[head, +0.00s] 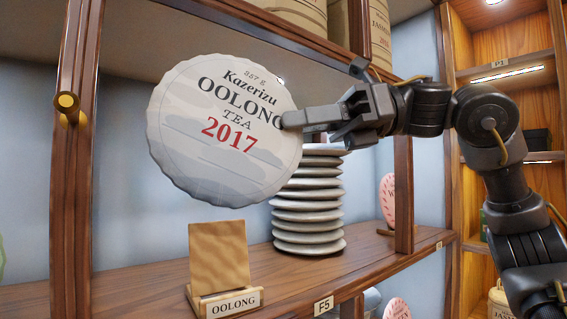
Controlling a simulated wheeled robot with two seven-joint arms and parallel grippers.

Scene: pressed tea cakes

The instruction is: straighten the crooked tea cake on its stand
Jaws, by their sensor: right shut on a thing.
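A round white tea cake (190,120), labelled Kazerizu Oolong Tea 2017, is up in the air with its face toward me. Its print slopes down to the right, so it is tilted. My right gripper (290,121) is shut on the cake's right edge. The small wooden stand (219,256) with an OOLONG card (234,303) is on the shelf below, empty. The cake is apart from it, above. My left gripper does not show.
A stack of pale round cakes (308,215) stands on the wooden shelf (150,294) right of the stand, close under my right gripper. A wooden post (403,190) rises beyond it, and another post (75,200) stands at left. An upper shelf with wrapped cylinders (300,12) is above.

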